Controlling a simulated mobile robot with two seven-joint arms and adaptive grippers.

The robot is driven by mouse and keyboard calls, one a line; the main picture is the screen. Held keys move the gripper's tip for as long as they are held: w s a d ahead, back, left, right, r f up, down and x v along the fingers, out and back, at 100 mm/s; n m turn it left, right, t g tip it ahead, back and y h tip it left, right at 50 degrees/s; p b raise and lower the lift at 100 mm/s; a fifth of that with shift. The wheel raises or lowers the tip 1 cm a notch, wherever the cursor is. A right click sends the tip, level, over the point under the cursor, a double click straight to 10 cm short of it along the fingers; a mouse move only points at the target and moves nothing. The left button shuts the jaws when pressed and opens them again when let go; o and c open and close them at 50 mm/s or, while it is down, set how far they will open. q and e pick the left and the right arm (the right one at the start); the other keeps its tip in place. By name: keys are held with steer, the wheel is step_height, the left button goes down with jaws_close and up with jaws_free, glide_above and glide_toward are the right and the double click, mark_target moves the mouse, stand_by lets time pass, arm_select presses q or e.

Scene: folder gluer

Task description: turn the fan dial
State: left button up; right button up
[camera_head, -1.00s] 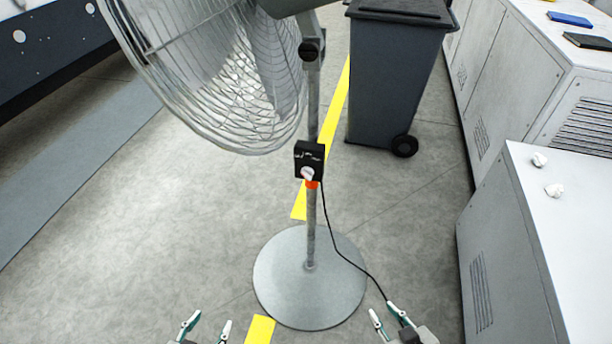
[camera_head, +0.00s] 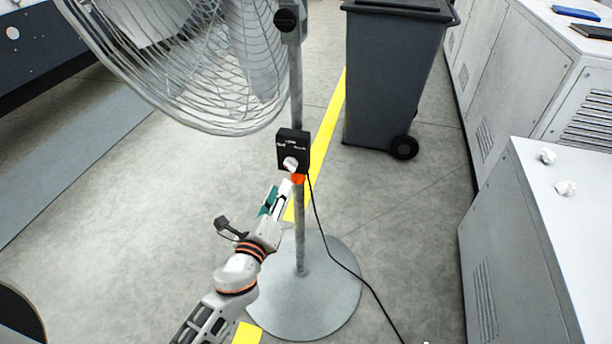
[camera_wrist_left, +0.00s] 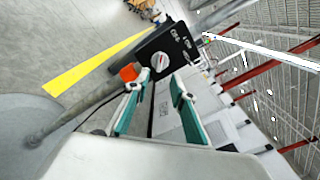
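The fan dial (camera_head: 290,163) is a small round white knob on the black control box (camera_head: 293,143) on the fan's pole. It also shows in the left wrist view (camera_wrist_left: 160,62), with a red mark on its face. My left gripper (camera_head: 279,192) is just below the box in the head view. In the left wrist view its two teal-padded fingers (camera_wrist_left: 158,88) are spread apart, with the dial ahead between their tips. I cannot tell whether either finger touches it. My right gripper is not in view.
The fan's wire cage (camera_head: 190,70) hangs above left, and its round base (camera_head: 325,290) stands on the floor. A black cable (camera_head: 340,258) runs down from the box. A dark wheeled bin (camera_head: 395,80) stands behind, and grey cabinets (camera_head: 510,240) line the right.

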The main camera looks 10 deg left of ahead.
mark_target(289, 169)
arm_select(q)
steer(key=w, duration=0.7)
steer(key=shift+w, duration=0.25)
jaws_close()
